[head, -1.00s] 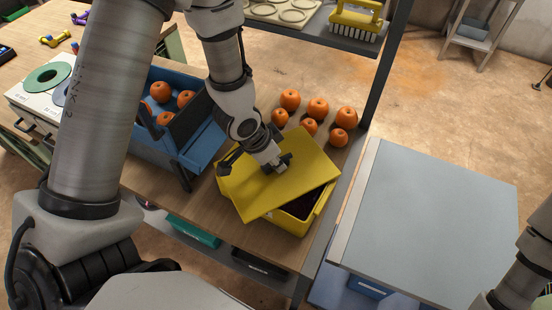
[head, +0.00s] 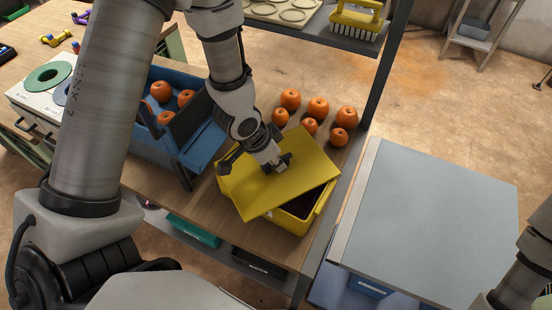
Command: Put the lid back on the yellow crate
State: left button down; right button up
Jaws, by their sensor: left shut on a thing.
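The yellow crate (head: 293,226) stands on the wooden bench near its right end. The flat yellow lid (head: 300,178) lies over its top, turned askew to the rim. A dark gap into the crate shows at the front right corner. My left gripper (head: 278,165) is over the middle of the lid, shut on its handle, which the fingers mostly hide. Whether the lid touches the rim I cannot tell. Of my right arm only a link shows at the lower right edge; its gripper is out of view.
A blue bin (head: 203,146) with several oranges stands left of the crate. Several loose oranges (head: 318,107) lie on the bench behind it. A shelf post (head: 384,70) rises at the back right. A grey-topped cabinet (head: 430,225) stands to the right.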

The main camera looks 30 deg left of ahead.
pick_arm(q)
jog(key=shift+f, duration=0.1)
dwell(0.6)
jog(key=c, duration=1.1)
grip_release()
jog(key=shift+o, duration=0.6)
jog(key=o, duration=0.4)
notch_tip(320, 180, up, 7)
jog(key=p, duration=0.7)
